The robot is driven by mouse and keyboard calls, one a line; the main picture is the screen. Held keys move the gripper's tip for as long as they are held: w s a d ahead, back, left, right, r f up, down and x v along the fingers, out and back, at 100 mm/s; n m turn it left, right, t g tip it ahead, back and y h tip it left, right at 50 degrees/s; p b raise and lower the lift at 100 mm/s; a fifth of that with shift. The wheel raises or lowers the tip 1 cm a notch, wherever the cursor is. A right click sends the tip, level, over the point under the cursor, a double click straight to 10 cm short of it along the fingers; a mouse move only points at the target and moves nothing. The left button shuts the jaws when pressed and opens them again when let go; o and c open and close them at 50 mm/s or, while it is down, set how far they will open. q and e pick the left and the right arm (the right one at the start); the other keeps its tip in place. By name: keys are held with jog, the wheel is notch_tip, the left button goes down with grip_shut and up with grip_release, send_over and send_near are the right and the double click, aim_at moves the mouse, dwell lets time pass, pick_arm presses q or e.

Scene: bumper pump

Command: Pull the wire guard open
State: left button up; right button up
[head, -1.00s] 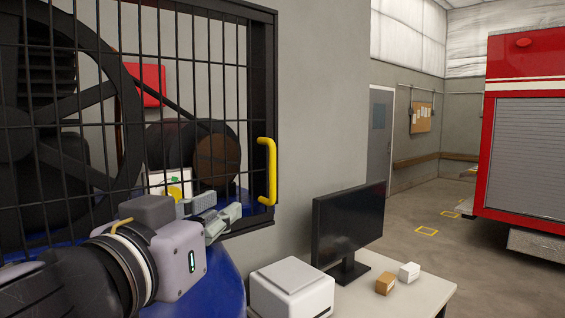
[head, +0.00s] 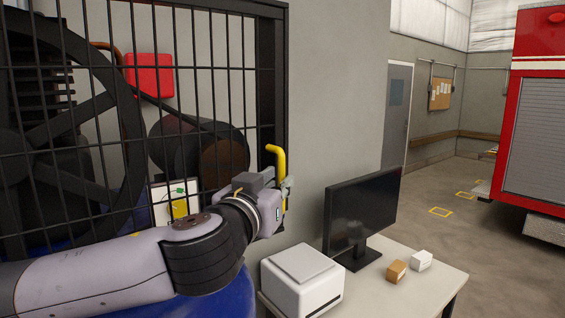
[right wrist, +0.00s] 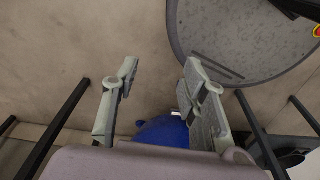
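The wire guard (head: 222,98) is a black grid of bars in a dark frame, filling the left of the head view in front of a large wheel. A yellow handle (head: 276,160) stands upright on its right edge. My left gripper (head: 285,190) is at the lower part of this handle, with a grey finger beside it. The gripper body hides the handle's lower part, so I cannot tell whether the fingers are closed on it. My right gripper (right wrist: 157,95) shows in the right wrist view with its fingers apart and nothing between them.
A desk (head: 425,290) right of the guard holds a monitor (head: 358,215), a white boxy device (head: 302,280) and two small boxes. A blue tank (head: 215,300) is below my left arm. Dark bars (right wrist: 65,115) flank my right gripper. Floor is open toward the red truck (head: 540,120).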

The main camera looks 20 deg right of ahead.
aim_at(280, 180)
pick_arm(q)
jog(key=shift+w+d+r, duration=0.25)
jog(key=shift+w+d, duration=0.1)
jog(key=shift+w, duration=0.15)
jog(key=shift+w+d+p, duration=0.2)
jog(key=shift+w+p, duration=0.05)
jog(key=shift+p, duration=0.15)
jog(key=shift+w+d, duration=0.15)
jog(key=shift+w, duration=0.1)
jog(key=shift+w+d+f, duration=0.2)
jog(key=shift+w, duration=0.05)
jog(key=shift+s+a, duration=0.1)
jog(key=c, duration=0.4)
grip_shut()
pick_arm(e)
jog(key=shift+s+a+r, duration=0.2)
jog(key=shift+s+r, duration=0.1)
jog(key=shift+r, duration=0.15)
jog(key=shift+s+a+r, duration=0.2)
jog(key=shift+s+r, duration=0.05)
jog(key=shift+r, duration=0.15)
